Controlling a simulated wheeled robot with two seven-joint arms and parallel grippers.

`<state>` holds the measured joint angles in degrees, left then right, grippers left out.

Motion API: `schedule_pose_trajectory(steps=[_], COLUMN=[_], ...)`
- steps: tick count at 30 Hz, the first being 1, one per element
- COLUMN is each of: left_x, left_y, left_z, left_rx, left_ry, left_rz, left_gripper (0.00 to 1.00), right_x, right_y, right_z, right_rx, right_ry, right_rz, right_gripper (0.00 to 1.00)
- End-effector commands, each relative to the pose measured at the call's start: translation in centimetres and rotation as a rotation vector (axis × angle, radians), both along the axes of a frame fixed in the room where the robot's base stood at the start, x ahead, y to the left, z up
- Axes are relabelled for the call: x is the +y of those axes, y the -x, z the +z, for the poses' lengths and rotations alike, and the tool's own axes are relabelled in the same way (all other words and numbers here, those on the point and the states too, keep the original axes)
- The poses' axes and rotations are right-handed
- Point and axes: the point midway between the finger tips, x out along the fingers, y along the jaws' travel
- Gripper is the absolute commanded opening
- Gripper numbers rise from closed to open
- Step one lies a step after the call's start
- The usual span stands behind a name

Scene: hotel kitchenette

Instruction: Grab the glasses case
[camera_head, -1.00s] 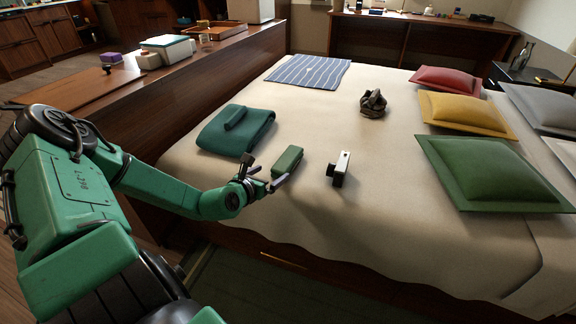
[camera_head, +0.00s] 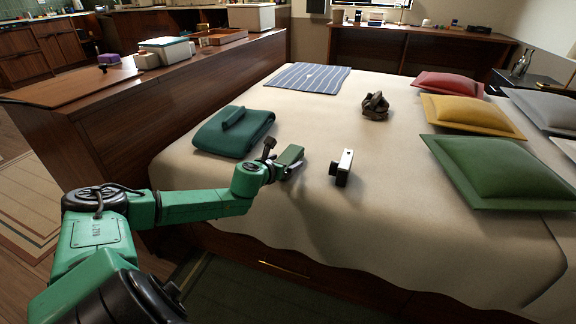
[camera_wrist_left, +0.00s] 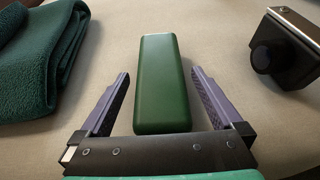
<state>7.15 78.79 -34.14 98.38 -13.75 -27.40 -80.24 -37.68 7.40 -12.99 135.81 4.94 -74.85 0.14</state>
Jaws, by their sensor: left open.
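The glasses case is a long green box with rounded edges, lying on the bed in the head view (camera_head: 289,155). It also shows in the left wrist view (camera_wrist_left: 162,85), pointing away from me. My left gripper (camera_head: 281,163) is open at the near end of the case. In the wrist view its two fingers (camera_wrist_left: 162,98) stand one on each side of the near part of the case, with a gap on both sides. The far part of the case reaches past the fingertips. My right gripper does not show.
A folded teal blanket (camera_head: 232,134) lies left of the case. A camera (camera_head: 343,168) stands to its right. A dark brown bundle (camera_head: 374,106), a striped cloth (camera_head: 308,76) and several cushions lie farther off. Bare bedspread lies between them.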

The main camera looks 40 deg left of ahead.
Motion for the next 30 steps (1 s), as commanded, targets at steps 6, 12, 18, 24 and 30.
schedule_pose_trajectory(steps=[6, 12, 18, 24, 30], left_x=[0.5, 0.5, 0.5, 0.5, 0.5], left_y=[-2.3, -2.3, -2.3, -2.3, -2.3], left_z=[-0.9, -1.0, -1.0, -0.9, -0.3], left_rx=[-0.001, 0.002, 0.002, 0.001, 0.0], left_ry=[0.0, -0.004, -0.004, -0.004, -0.004], left_rz=[-0.002, -0.004, -0.003, -0.003, -0.003], left_gripper=[1.0, 1.0, 0.23, 0.12, 0.12], right_x=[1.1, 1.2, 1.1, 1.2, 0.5], right_y=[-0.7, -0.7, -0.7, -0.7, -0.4], right_z=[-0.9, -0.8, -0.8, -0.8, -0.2], right_rx=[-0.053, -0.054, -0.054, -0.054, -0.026], right_ry=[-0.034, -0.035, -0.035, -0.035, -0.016], right_rz=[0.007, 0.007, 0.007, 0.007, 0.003], right_gripper=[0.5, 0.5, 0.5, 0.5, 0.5])
